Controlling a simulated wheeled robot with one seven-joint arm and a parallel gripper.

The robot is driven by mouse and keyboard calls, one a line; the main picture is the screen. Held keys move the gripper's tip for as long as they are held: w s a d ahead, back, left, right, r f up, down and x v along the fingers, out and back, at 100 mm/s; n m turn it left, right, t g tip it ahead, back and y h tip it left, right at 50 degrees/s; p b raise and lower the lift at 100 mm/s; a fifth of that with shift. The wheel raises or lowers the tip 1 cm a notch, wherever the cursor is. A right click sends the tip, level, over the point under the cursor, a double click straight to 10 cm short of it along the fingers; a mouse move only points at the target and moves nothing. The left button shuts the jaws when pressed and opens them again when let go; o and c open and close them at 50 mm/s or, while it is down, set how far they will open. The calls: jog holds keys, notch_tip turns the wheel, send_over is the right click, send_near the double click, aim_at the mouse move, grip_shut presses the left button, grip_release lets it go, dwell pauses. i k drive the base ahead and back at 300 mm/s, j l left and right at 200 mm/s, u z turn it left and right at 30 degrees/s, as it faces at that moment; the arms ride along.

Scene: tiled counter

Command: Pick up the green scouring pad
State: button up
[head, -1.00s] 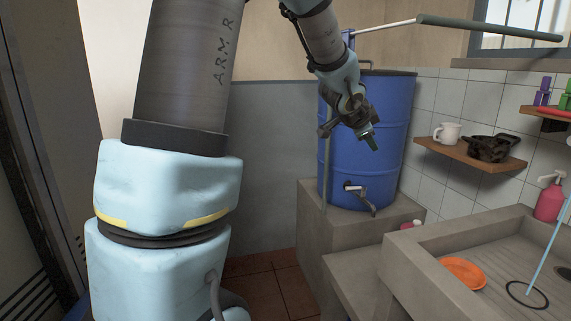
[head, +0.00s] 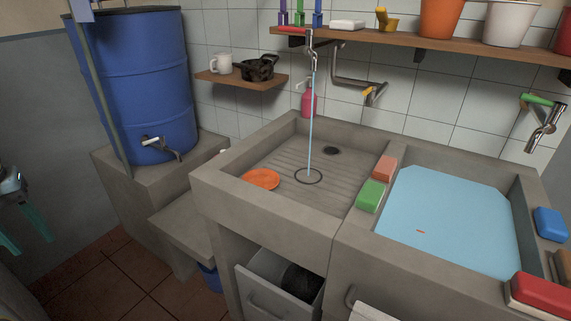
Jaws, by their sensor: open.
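A green scouring pad (head: 371,195), a small block, lies on the concrete divider between the two basins of the sink. A salmon-coloured block (head: 385,167) lies just behind it, end to end with it. My gripper (head: 29,243) shows at the left edge of the head view, with two teal fingers apart and nothing between them. Most of my arm is outside the view.
The right basin holds water (head: 450,220). A blue barrel (head: 150,80) stands at the left. A shelf (head: 440,44) with pots runs above the sink.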

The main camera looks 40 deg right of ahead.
aim_at(371, 194)
jog(key=l+z, duration=0.15)
jog(key=z, duration=0.2)
jog(key=l+z, duration=0.15)
jog(key=z, duration=0.2)
jog(key=i+l+z, duration=0.1)
jog(key=z, duration=0.3)
